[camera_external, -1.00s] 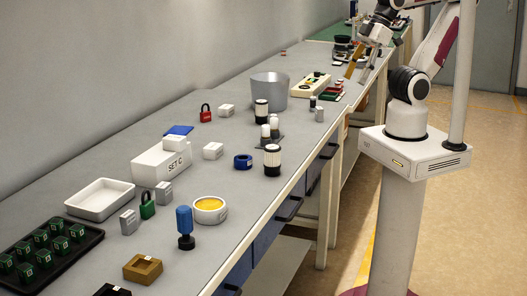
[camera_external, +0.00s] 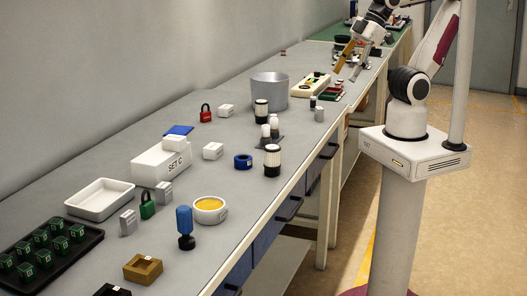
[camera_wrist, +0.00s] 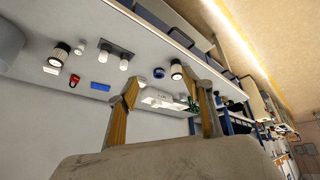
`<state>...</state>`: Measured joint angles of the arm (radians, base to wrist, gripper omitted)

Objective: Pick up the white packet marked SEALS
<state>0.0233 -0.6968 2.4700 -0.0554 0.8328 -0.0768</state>
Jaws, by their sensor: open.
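No SEALS marking can be read in either view. Small white boxes or packets show in the external view: one near the red padlock (camera_external: 227,111), one in the middle of the bench (camera_external: 213,151), and one on top of the SET C box (camera_external: 174,143). I cannot tell which is the SEALS packet. My gripper (camera_external: 346,74) is open and empty above the far part of the bench, well apart from these packets. In the wrist view its two brown fingers are spread (camera_wrist: 168,88), with the bench tilted beyond.
A grey bin (camera_external: 270,92), black-and-white cylinders (camera_external: 272,160), a blue ring (camera_external: 243,161) and a red padlock (camera_external: 206,113) stand on the bench. A white tray (camera_external: 72,205) and a black tray (camera_external: 82,244) with green cubes are at the near left. The left wall borders the bench.

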